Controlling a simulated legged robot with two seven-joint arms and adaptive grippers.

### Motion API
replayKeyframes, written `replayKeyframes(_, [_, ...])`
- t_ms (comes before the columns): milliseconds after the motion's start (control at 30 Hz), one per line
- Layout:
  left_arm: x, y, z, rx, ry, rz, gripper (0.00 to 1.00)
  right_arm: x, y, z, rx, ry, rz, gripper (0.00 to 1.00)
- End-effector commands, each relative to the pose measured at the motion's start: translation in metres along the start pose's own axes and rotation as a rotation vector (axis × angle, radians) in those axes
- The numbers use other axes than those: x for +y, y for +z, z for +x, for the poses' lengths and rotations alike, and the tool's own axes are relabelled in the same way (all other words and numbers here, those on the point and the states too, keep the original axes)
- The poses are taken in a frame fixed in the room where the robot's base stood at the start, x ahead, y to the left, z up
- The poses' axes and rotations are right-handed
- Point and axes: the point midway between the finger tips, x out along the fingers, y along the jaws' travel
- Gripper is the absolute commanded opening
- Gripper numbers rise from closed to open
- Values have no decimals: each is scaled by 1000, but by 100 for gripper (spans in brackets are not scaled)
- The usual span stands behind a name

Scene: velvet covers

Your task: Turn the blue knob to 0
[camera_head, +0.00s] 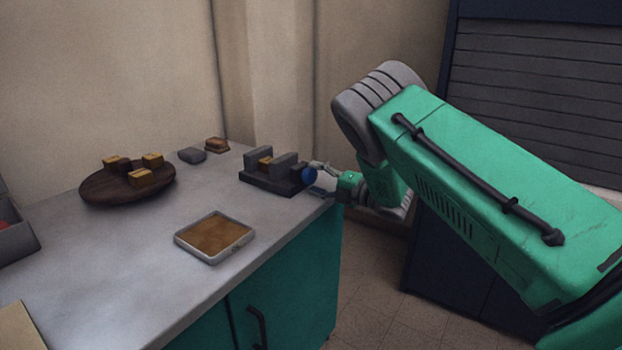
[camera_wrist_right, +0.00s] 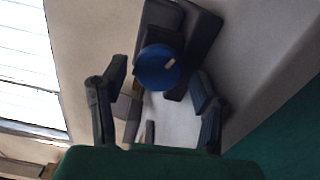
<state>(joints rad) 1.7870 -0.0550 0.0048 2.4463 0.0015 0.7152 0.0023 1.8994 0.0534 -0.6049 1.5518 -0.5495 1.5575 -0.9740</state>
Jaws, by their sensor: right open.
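The blue knob (camera_head: 309,174) is on the right side of a dark grey device (camera_head: 262,184) at the counter's far right corner. In the right wrist view the knob (camera_wrist_right: 158,68) is a round blue disc with a pale mark pointing to the upper right. My right gripper (camera_head: 320,179) is at the knob's right side. In the wrist view the open fingers of my right gripper (camera_wrist_right: 158,92) stand on either side below the knob, with a gap to each side. I cannot tell any touch. My left gripper is not in view. No numerals are legible.
The grey counter (camera_head: 130,265) holds a round wooden board (camera_head: 100,190) with several small blocks, a shallow tray (camera_head: 214,237) with brown content, and a small grey block (camera_head: 192,155). A grey box (camera_head: 15,235) is at the left edge. The counter's middle is mostly clear.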

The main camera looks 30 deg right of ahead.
Motion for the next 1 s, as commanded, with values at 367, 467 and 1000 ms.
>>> replayKeyframes(367, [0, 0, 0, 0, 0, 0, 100, -3, 0, -81, -6, -9, 4, 62])
replayKeyframes(467, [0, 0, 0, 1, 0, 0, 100, -2, 0, -94, -4, -8, 1, 62])
replayKeyframes(1000, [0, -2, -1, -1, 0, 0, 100, -1, 1, -106, -5, -4, 34, 62])
